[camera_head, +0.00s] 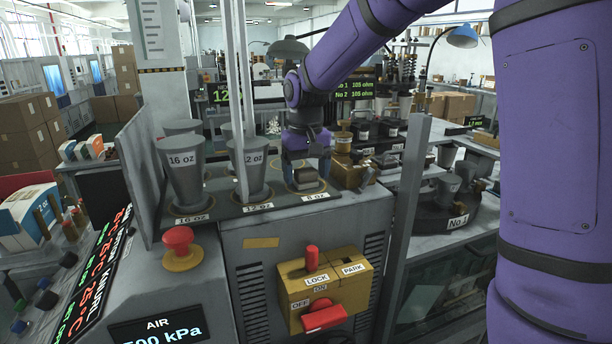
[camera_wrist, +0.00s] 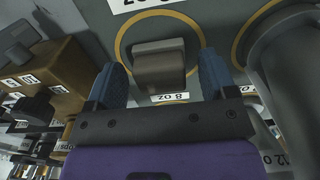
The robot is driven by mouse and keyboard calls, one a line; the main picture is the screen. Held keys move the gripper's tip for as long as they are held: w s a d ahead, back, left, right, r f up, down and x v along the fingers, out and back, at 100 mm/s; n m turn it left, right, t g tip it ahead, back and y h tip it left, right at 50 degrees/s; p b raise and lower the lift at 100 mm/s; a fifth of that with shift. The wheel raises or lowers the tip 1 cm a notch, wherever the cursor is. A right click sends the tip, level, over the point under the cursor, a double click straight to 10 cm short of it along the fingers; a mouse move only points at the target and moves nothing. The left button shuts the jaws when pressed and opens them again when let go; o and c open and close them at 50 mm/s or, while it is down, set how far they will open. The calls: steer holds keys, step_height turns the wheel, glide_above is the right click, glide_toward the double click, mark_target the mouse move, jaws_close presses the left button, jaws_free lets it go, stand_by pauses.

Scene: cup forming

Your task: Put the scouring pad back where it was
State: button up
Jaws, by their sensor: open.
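The scouring pad looks like a small grey-brown block (camera_head: 306,176). It lies on the grey deck at the 8 oz place, and in the wrist view the pad (camera_wrist: 158,64) sits within a yellow ring. My gripper (camera_head: 306,168) is above the deck, pointing down at the pad. In the wrist view my gripper (camera_wrist: 161,72) is open, with one blue finger on each side of the pad. Gaps show between the fingers and the pad, so no grip is visible.
Grey cups marked 16 oz (camera_head: 184,175) and 12 oz (camera_head: 250,172) stand left of the pad. An upright post rises near the 12 oz cup. A yellow block (camera_head: 350,172) stands close on the right. A lock box (camera_head: 322,287) with red handles is below the deck.

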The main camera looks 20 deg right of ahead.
mark_target(306, 170)
step_height(306, 170, up, 11)
steer(key=s+d+r+t, duration=0.1)
steer(key=s+d, duration=0.1)
steer(key=s, duration=0.5)
steer(key=s+d+r+t, duration=0.2)
steer(key=s, duration=0.6)
steer(key=s+d+f+t, duration=0.1)
steer(key=s+f, duration=0.2)
steer(key=s, duration=0.4)
steer(key=s+d+f+t, duration=0.1)
steer(key=s+d+f, duration=0.1)
steer(key=s, duration=0.5)
steer(key=shift+f, duration=0.45)
